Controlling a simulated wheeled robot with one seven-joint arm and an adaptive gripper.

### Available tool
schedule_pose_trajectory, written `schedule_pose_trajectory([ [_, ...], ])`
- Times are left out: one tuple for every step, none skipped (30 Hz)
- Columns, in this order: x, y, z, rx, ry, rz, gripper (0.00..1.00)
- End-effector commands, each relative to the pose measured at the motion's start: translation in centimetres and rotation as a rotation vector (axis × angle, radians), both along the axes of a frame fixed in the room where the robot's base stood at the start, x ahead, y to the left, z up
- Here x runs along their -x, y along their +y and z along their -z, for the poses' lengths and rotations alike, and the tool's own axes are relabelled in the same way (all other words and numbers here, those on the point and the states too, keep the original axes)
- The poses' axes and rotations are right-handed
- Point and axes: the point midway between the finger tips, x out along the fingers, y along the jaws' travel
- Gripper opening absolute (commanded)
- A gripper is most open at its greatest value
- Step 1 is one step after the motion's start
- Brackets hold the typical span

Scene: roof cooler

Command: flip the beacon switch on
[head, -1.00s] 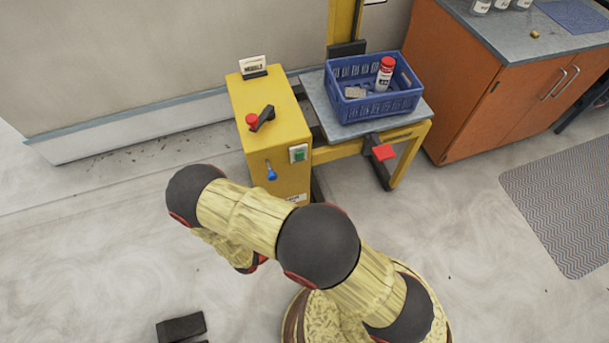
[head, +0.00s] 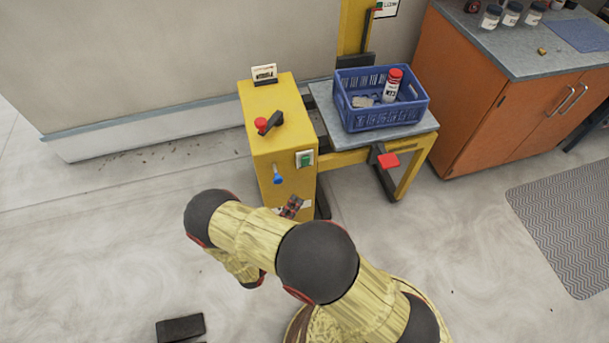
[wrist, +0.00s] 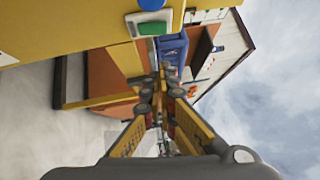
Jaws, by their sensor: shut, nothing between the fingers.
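A yellow cabinet (head: 284,165) stands on the floor. Its front has a blue-knobbed lever (head: 278,176) hanging down and a green rocker (head: 305,159) in a pale plate. A black lever with a red knob (head: 262,124) is on its top. I cannot tell which of these is the beacon switch. In the wrist view the blue knob (wrist: 151,4) and green rocker (wrist: 154,28) show at the top edge, beyond my gripper (wrist: 159,82). My gripper is shut and empty. In the head view it shows partly, low before the cabinet front; contact is unclear.
A blue crate (head: 349,122) with a red-capped bottle (head: 392,85) sits on a grey-topped stand right of the cabinet. A red pad (head: 388,161) juts from the stand. An orange counter (head: 470,100) is farther right. Floor at left is open; a dark block (head: 181,328) lies there.

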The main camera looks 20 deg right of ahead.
Motion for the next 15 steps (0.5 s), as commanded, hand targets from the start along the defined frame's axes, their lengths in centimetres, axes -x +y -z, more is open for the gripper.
schedule_pose_trajectory([
  [-0.1, -0.2, 0.0, 0.000, 0.000, 0.002, 0.00],
  [-0.3, -0.3, 0.0, 0.000, 0.000, 0.003, 0.00],
  [-0.5, -0.6, 0.0, -0.001, -0.001, 0.004, 0.00],
  [-0.7, -0.8, 0.0, -0.001, -0.001, 0.004, 0.00],
  [-0.9, -1.0, 0.0, -0.001, -0.001, 0.004, 0.00],
  [-1.3, -1.5, -0.1, -0.001, 0.000, 0.006, 0.00],
  [-1.6, -1.8, -0.1, -0.001, 0.000, 0.005, 0.00],
  [-1.9, -2.2, -0.1, -0.002, -0.001, 0.006, 0.00],
  [-2.5, -2.7, -0.2, -0.002, -0.001, 0.007, 0.00],
  [-2.8, -3.1, -0.2, -0.002, -0.001, 0.007, 0.00],
  [-3.2, -3.5, -0.3, -0.002, -0.001, 0.007, 0.00],
  [-3.7, -4.0, -0.4, -0.002, -0.001, 0.007, 0.00],
  [-4.1, -4.4, -0.4, -0.003, -0.002, 0.007, 0.00],
  [-4.5, -4.8, -0.5, -0.003, -0.002, 0.006, 0.00],
  [-5.0, -5.3, -0.5, -0.002, -0.001, 0.006, 0.00],
])
